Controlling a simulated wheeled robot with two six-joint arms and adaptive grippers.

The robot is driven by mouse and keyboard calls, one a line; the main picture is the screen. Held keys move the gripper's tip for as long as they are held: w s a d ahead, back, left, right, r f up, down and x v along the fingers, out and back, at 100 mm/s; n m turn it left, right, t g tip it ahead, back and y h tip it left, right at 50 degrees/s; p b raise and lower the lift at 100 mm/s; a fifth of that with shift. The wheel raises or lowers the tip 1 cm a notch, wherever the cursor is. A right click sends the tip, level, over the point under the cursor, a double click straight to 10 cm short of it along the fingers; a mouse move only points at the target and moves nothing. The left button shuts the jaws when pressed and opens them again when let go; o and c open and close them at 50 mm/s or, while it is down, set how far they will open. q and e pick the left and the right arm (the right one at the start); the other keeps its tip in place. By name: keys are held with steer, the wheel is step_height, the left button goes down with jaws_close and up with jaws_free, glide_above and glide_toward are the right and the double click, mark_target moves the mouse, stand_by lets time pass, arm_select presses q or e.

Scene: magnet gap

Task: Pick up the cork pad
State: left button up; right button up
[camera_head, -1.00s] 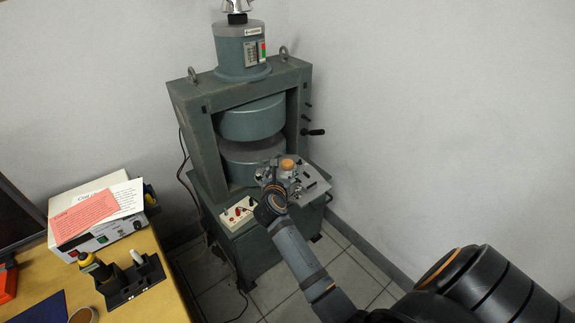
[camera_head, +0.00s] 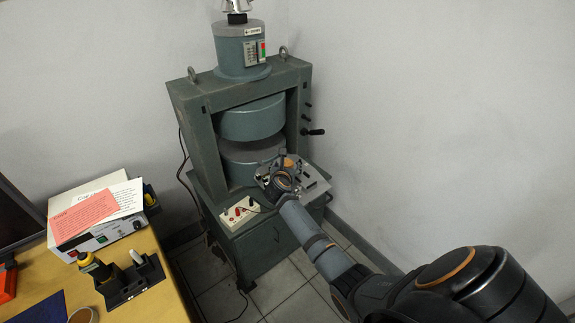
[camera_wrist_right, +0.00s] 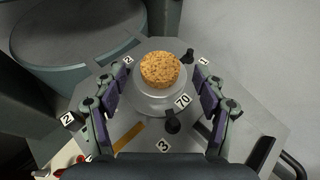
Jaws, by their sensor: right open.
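The cork pad (camera_wrist_right: 161,70) is a round, speckled tan disc. It sits on top of a pale round post (camera_wrist_right: 160,98) on a grey metal plate. In the head view a small part of the cork pad (camera_head: 289,162) shows past my right gripper (camera_head: 281,175). In the right wrist view my right gripper (camera_wrist_right: 160,92) is open, with one finger on each side of the post and the cork just beyond the fingertips. The fingers do not touch the cork. My left gripper is not in view.
The plate (camera_head: 316,186) with numbered labels and black knobs juts from the green magnet frame (camera_head: 203,140). The round magnet poles (camera_head: 252,119) stand just left of it. A desk (camera_head: 150,300) with a meter and tool holder is at lower left.

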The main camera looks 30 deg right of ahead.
steer(key=shift+w+d+f, duration=0.2)
steer(key=shift+w+d, duration=0.05)
steer(key=shift+s+r, duration=0.1)
steer(key=shift+c, duration=0.7)
steer(key=c, duration=0.8)
